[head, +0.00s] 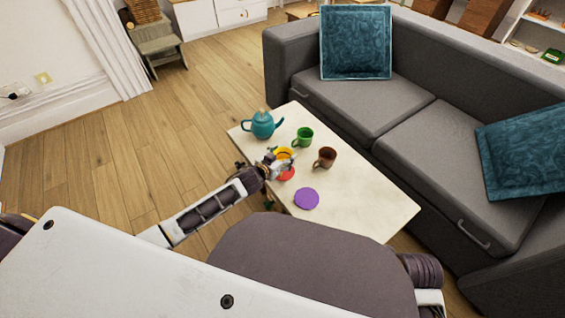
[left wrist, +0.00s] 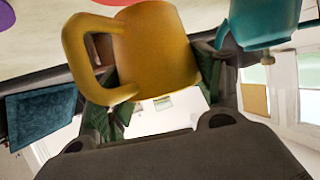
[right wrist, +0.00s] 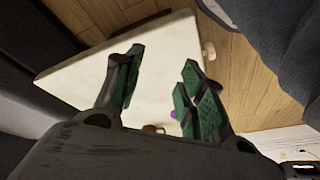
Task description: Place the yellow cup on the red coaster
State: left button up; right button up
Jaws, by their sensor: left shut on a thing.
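The yellow cup (head: 283,153) is over the low table, held by my left gripper (head: 273,161). In the left wrist view the yellow cup (left wrist: 155,55) fills the space between the fingers, its handle to the left. The red coaster (head: 287,174) shows just in front of the cup in the head view, partly hidden by the gripper. I cannot tell whether the cup touches the coaster or the table. My right gripper (right wrist: 160,77) is open and empty, with the table in the background of its view.
The pale table (head: 370,205) also bears a teal teapot (head: 263,124), a green cup (head: 304,138), a brown mug (head: 325,157) and a purple coaster (head: 306,198). The teapot (left wrist: 262,22) is close beside the held cup. A grey sofa (head: 365,95) stands behind the table.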

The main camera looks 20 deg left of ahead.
pick_arm(q)
jog(key=shift+f, duration=0.4)
jog(key=shift+f+b, duration=0.3)
jog(key=shift+f, duration=0.55)
jog(key=shift+f+b, duration=0.45)
jog(key=shift+f, duration=0.1)
pick_arm(e)
jog(key=shift+w+a+f+t+y, duration=0.15)
jog(key=shift+a+f, duration=0.1)
jog(key=shift+f, duration=0.3)
jog(key=shift+w+a+f+t+y, duration=0.15)
jog(key=shift+a+f, duration=0.1)
jog(key=shift+f, duration=0.25)
pick_arm(q)
jog(key=shift+f, duration=0.15)
jog(key=o, duration=1.1)
pick_arm(e)
jog(key=shift+f, duration=0.1)
pick_arm(q)
jog(key=shift+s, duration=0.1)
